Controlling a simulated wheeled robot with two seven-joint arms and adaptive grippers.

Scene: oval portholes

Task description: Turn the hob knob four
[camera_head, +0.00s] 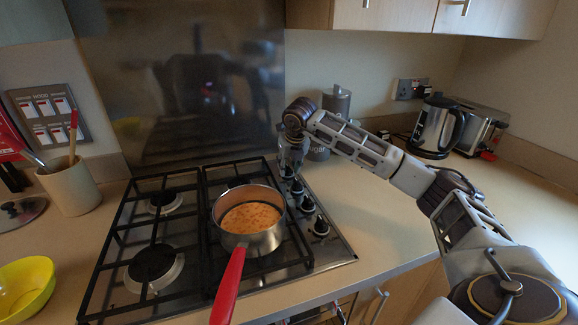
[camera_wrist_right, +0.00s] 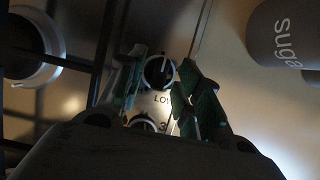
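Black hob knobs run in a row down the right side of the hob; the nearest knob (camera_head: 319,226) is clear of my arm. My right gripper (camera_head: 288,172) points down over the far end of the row. In the right wrist view, a round black knob with a pale line (camera_wrist_right: 160,72) lies between the two fingertips of my right gripper (camera_wrist_right: 162,80). The fingers are apart, one on each side of it; contact is not clear. Another knob (camera_wrist_right: 143,125) shows lower down, near a printed "3". No "4" is readable. My left gripper is not in view.
A saucepan of orange food (camera_head: 250,217) stands on the hob grate (camera_head: 120,225), its red handle toward the front. A sugar canister (camera_wrist_right: 285,40) stands close to the right gripper. A kettle (camera_head: 437,128) and toaster (camera_head: 483,130) are at right. The counter right of the hob is clear.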

